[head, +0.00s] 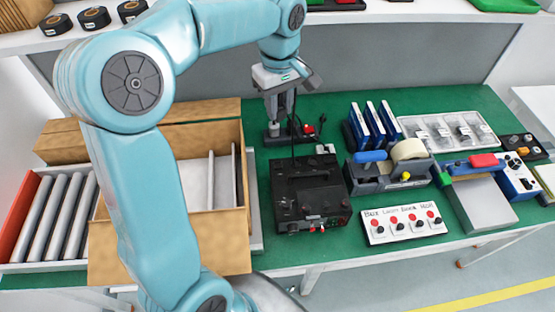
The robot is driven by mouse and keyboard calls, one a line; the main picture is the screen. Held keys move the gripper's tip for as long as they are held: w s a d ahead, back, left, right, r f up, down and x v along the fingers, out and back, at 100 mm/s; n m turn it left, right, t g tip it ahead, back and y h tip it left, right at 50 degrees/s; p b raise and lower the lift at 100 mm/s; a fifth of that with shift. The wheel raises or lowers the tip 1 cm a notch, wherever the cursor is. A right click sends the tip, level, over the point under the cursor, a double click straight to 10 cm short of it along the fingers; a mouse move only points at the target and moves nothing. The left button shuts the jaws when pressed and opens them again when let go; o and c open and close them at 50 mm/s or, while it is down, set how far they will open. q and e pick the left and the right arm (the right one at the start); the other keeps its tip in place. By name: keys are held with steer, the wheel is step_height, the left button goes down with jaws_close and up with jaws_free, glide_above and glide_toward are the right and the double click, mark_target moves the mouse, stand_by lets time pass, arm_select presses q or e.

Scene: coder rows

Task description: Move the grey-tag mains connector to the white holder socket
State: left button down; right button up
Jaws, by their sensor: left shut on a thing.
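My left gripper (283,116) is above the green bench, behind a black boxed device (310,192), with its fingers pointing down. It is shut on a small dark piece at its fingertips, with a thin black cable hanging there; I take this to be the grey-tag mains connector, but the fingers hide most of it. A small grey piece (274,128) shows beside the fingers, over a black base. Small white socket-like parts (325,149) sit at the back right of the black device; I cannot tell whether they are the white holder socket. My right gripper is not in view.
A black cable with a red end (322,118) lies right of my gripper. An open cardboard box (220,235) stands left. Blue binders (368,125), a tape dispenser (390,178) and a white button panel (404,224) stand right. The bench's back strip has some free room.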

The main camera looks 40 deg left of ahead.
arm_select(q)
step_height(320, 180, down, 14)
steer(key=shift+a+r, duration=0.15)
steer(key=shift+r, duration=0.05)
step_height(320, 180, down, 4)
steer(key=shift+r, duration=0.15)
steer(key=shift+f, duration=0.3)
steer(key=shift+f, duration=0.25)
steer(key=c, duration=0.9)
jaws_free()
steer(key=shift+r, duration=0.1)
steer(key=shift+r, duration=0.15)
